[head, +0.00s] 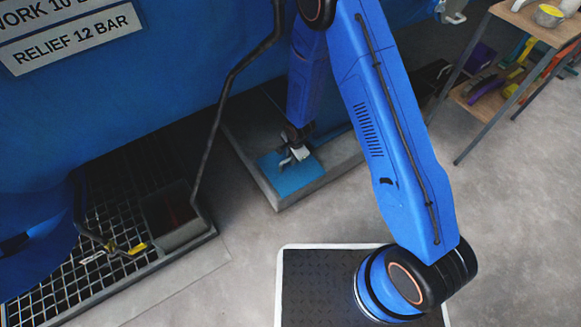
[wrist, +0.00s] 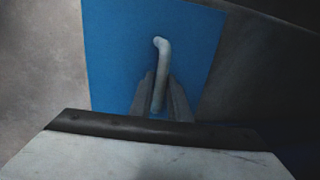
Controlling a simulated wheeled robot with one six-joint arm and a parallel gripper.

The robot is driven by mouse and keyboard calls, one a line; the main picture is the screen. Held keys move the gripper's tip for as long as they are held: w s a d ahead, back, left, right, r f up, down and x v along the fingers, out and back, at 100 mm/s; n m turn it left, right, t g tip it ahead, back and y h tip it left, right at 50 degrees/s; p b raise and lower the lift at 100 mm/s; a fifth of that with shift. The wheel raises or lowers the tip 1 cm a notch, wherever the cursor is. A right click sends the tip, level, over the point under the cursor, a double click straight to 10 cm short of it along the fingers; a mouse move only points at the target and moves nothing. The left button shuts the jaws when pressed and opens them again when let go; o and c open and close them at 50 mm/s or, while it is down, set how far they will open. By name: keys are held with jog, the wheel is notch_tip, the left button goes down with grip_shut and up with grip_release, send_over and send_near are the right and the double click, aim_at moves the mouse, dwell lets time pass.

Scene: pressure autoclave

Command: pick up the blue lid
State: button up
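The blue lid (head: 293,181) is a flat plate at the front corner of a low grey frame in the head view. In the wrist view, the blue lid (wrist: 115,50) shows a pale bent bar handle (wrist: 160,60) standing near its middle. My gripper (head: 294,156) is over the lid at its handle. In the wrist view, the two fingers of my gripper (wrist: 160,88) lie close on either side of the handle, with little or no gap. They look shut on it. I cannot tell whether the lid is clear of the frame.
The low grey frame (head: 318,184) surrounds the lid's corner. A large blue vessel (head: 110,110) with a sign fills the left. A grating (head: 90,255) lies below it. A shelf table (head: 540,30) stands at the right. The floor (head: 500,220) at right is clear.

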grip_shut()
dwell(1.2)
jog(key=shift+r, duration=0.2)
